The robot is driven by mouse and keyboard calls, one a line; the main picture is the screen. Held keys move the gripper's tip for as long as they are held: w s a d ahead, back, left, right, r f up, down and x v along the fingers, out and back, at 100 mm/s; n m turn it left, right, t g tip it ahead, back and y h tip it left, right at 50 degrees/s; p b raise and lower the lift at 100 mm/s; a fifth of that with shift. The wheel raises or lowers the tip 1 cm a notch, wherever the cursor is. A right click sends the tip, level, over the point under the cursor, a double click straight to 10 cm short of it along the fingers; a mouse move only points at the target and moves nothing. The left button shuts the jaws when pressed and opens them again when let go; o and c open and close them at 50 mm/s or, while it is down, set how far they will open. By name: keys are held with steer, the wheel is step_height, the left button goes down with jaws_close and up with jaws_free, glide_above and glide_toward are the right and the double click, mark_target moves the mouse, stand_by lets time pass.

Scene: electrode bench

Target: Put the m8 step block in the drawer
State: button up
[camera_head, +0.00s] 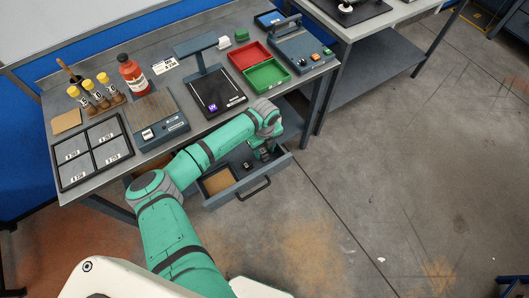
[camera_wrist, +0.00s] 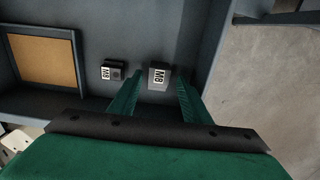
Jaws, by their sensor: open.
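The M8 step block (camera_wrist: 158,76), grey with a white label marked M8, lies inside the open drawer (camera_head: 218,201), near its right end. My gripper (camera_wrist: 157,90) is open above the drawer; its two green fingers stand on either side of the block, with gaps, and the block shows just past the fingertips. Whether the fingers touch it cannot be told, but nothing is clamped. In the head view my gripper (camera_head: 265,153) points down into the drawer and largely hides the block.
A second labelled block (camera_wrist: 112,70) sits left of the M8 block in the drawer. A tan-bottomed compartment (camera_wrist: 45,60) is farther left. The drawer handle (camera_head: 254,189) faces outward. The bench above holds red (camera_head: 249,55) and green trays, a bottle and instruments. Open floor lies right.

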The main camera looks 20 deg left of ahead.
mark_target(264, 152)
step_height(264, 152, up, 11)
stand_by(0.3)
steer(key=shift+f, duration=0.15)
stand_by(0.4)
